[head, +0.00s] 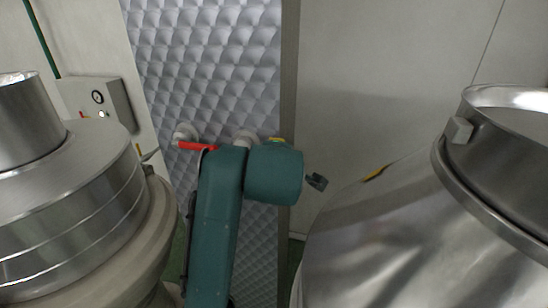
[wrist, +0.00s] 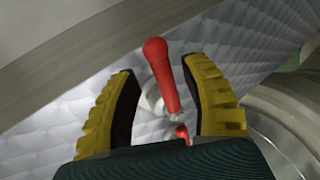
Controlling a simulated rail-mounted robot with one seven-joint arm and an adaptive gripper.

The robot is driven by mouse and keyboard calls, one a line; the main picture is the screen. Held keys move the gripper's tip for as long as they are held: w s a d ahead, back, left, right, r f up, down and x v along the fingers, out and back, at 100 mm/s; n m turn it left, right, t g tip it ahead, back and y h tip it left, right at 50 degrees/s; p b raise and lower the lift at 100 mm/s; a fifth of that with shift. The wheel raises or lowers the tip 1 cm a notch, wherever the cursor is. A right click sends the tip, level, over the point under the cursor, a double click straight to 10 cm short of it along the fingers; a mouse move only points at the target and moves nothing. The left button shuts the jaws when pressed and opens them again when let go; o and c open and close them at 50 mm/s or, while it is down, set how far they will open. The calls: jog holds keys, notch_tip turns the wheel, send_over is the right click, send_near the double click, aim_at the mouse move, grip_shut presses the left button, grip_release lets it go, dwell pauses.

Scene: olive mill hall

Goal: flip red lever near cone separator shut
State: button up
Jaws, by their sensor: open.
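A red lever (head: 197,146) lies about level on a white pipe fitting (head: 185,132) at the quilted metal wall in the head view. In the wrist view a red lever (wrist: 162,75) with a rounded end stands between my fingers, with a white fitting behind it. A smaller red piece (wrist: 183,133) shows below it. I cannot tell which of these is the lever in the head view. My gripper (wrist: 161,72) is open, its yellow fingers on either side of the lever, with no clear contact. In the head view my arm hides most of the gripper; only a yellow bit shows.
A steel cone-shaped vessel (head: 385,235) fills the right of the head view, a round stepped steel machine (head: 70,205) the left. A control box (head: 100,104) hangs behind the left machine. The gap between them holds my arm. Quilted wall (head: 205,65) is close behind.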

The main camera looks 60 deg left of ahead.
jog(key=v, duration=0.9)
jog(key=shift+d, duration=0.15)
